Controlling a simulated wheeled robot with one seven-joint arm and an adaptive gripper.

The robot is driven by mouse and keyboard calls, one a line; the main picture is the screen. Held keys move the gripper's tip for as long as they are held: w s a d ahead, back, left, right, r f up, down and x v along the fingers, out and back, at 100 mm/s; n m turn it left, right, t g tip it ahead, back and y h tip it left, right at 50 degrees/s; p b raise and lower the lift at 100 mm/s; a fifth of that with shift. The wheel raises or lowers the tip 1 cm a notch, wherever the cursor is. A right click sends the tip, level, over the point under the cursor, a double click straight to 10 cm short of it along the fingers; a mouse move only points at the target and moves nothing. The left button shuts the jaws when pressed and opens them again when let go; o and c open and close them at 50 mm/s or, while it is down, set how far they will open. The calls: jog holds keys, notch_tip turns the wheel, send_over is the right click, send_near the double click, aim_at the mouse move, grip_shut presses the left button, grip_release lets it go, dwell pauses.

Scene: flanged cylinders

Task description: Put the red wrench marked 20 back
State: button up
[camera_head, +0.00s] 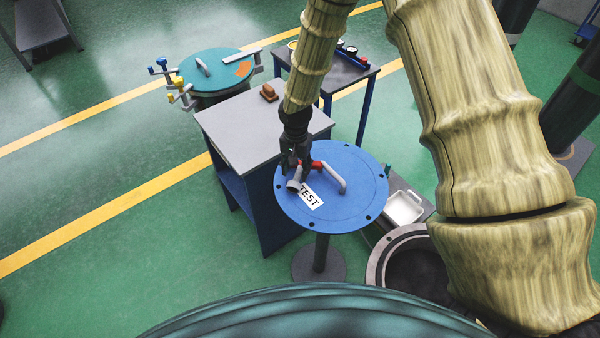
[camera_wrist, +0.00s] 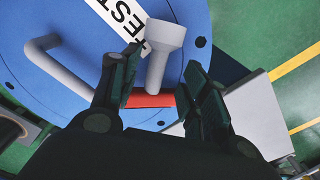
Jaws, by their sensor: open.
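A wrench with a red handle (camera_wrist: 150,100) and a grey socket end (camera_wrist: 165,36) lies on the blue round lid (camera_wrist: 40,75). In the head view its red part (camera_head: 319,165) and grey end (camera_head: 294,185) show beside my gripper (camera_head: 297,168), which covers part of it. I cannot read a number on it. In the wrist view my gripper (camera_wrist: 161,62) is open, its fingers on either side of the grey shaft. I cannot tell whether a finger touches it. The lid (camera_head: 350,212) bears a TEST label (camera_head: 313,198) and a grey handle (camera_head: 335,177).
A grey-topped table (camera_head: 245,130) stands left of the lid, with a brown object (camera_head: 269,93) on it. Behind are a teal-lidded drum (camera_head: 215,65) and a table with small items (camera_head: 335,68). A white tray (camera_head: 403,209) and an open round vessel (camera_head: 378,262) are right.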

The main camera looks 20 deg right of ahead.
aim_at(298, 173)
jog(key=shift+w+d+f+p, duration=0.1)
jog(key=shift+d+f+p, duration=0.15)
jog(key=shift+f+p, duration=0.65)
jog(key=shift+f, duration=1.1)
grip_shut()
